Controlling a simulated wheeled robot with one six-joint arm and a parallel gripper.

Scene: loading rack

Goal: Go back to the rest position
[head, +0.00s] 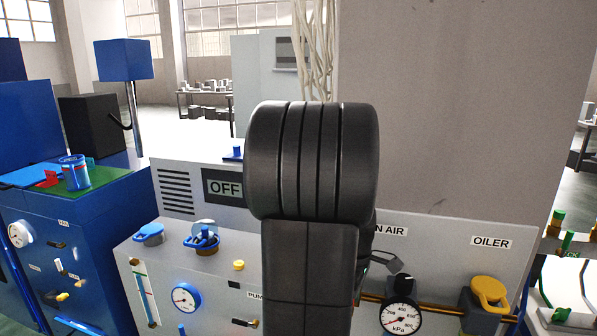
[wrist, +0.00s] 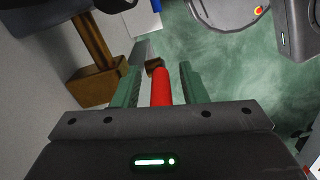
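In the wrist view my gripper (wrist: 159,80) has two green fingers set apart. A red bar-shaped handle (wrist: 160,86) lies between them, with a visible gap on each side. A small brown block (wrist: 155,65) shows at its far end; I cannot tell how the two join. In the head view my own dark arm fills the middle and hides the gripper and the red handle.
A grey panel (head: 140,244) with gauges, a blue-lidded pot and a yellow-capped oiler (head: 489,292) stands around my arm. A blue cabinet (head: 62,230) is at left. In the wrist view a brown pipe fitting (wrist: 97,62) is left of the fingers; green floor (wrist: 205,65) shows beyond.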

